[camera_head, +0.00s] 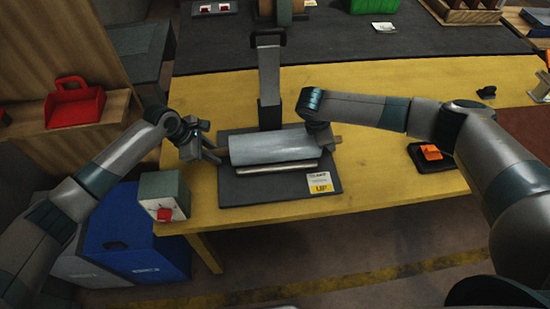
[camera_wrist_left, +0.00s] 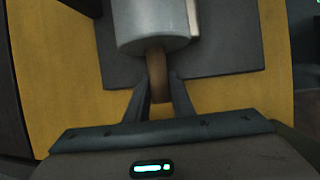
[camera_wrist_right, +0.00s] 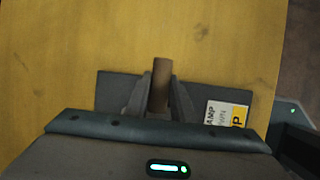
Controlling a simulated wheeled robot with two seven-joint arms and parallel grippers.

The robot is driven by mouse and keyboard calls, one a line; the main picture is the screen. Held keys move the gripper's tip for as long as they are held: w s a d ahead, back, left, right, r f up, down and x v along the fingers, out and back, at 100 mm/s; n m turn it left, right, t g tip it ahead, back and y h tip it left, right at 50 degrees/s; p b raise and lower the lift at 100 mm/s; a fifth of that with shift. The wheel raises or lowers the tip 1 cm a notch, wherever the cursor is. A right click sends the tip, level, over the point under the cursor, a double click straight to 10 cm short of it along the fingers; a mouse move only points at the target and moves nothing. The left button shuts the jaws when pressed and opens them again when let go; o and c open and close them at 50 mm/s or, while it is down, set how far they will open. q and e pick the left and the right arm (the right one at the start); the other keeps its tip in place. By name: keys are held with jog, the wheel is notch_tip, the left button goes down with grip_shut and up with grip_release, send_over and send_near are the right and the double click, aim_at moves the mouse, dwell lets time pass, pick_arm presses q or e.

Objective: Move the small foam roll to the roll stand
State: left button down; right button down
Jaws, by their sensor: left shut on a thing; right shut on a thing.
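The grey foam roll (camera_head: 272,146) lies crosswise over a dark base plate (camera_head: 240,190) on the yellow table, with a brown core sticking out at both ends. My left gripper (camera_head: 212,156) is shut on the left core end (camera_wrist_left: 157,72). My right gripper (camera_head: 325,138) is at the right end, shut on the other core end (camera_wrist_right: 161,84). The roll's grey body also shows in the left wrist view (camera_wrist_left: 150,25). I cannot tell whether the roll touches the plate. I cannot tell which thing is the roll stand.
A dark upright post (camera_head: 269,75) stands behind the roll. A pale bar (camera_head: 277,168) and a label (camera_head: 319,183) are in front. A switch box (camera_head: 163,193) is at the table's left corner. A dark tray with an orange item (camera_head: 431,153) lies right. Yellow table is clear between.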

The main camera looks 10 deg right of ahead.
pick_arm(q)
jog(key=c, duration=1.9)
grip_release()
jog(key=shift+f, duration=0.25)
jog(key=shift+c, duration=0.2)
pick_arm(e)
jog(key=c, duration=1.9)
grip_release()
jog(key=shift+f, duration=0.25)
jog(key=shift+c, duration=0.2)
pick_arm(q)
jog(key=o, duration=0.4)
jog(key=shift+r, duration=0.1)
pick_arm(e)
jog(key=o, duration=0.4)
jog(key=shift+r, duration=0.1)
pick_arm(q)
jog(key=v, duration=1.2)
pick_arm(e)
jog(key=v, duration=1.2)
pick_arm(q)
jog(key=shift+s, duration=0.1)
pick_arm(e)
jog(key=shift+s, duration=0.1)
